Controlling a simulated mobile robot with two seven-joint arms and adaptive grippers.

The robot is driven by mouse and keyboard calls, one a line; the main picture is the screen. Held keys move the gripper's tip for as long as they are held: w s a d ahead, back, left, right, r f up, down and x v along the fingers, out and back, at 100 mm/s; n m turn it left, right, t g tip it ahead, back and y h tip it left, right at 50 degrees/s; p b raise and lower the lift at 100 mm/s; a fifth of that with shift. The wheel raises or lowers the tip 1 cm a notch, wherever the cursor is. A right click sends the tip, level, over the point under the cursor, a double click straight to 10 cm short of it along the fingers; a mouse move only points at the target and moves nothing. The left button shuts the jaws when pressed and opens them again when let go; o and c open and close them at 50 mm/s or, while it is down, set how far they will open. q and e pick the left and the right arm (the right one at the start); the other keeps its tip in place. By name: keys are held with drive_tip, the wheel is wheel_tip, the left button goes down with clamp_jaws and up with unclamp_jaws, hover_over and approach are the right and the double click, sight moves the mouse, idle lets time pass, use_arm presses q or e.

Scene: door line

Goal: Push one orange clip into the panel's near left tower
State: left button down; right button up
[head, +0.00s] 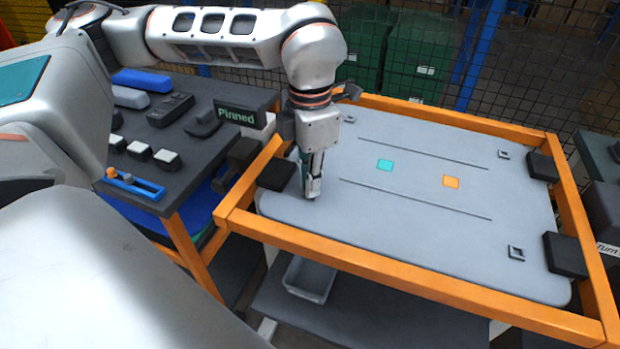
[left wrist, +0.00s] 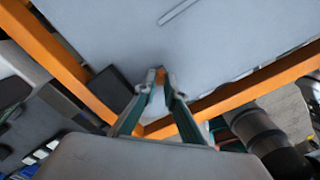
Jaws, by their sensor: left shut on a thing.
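The grey panel (head: 400,215) lies flat inside an orange frame. My left gripper (head: 312,196) points down at the panel's near left part, its tips at or just above the surface. In the left wrist view the gripper (left wrist: 158,76) is shut on a small orange clip (left wrist: 159,75), of which only a bit shows between the fingertips. The near left tower is hidden behind the fingers, so I cannot tell whether the clip is in it. Small square towers show at the near right (head: 516,252), far right (head: 504,154) and far left (head: 349,119). My right gripper is not in view.
Dark blocks (head: 565,255) hold the panel's edges along the orange frame (head: 400,277). A dark table (head: 185,135) at left carries a blue holder (head: 140,186) with an orange piece and several white-topped blocks. A grey bin (head: 309,279) sits below the frame.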

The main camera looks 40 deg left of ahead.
use_arm(q)
drive_tip(key=c, duration=2)
unclamp_jaws()
drive_tip(key=shift+f, duration=0.1)
drive_tip(key=shift+c, duration=0.2)
wheel_tip(320, 180, up, 12)
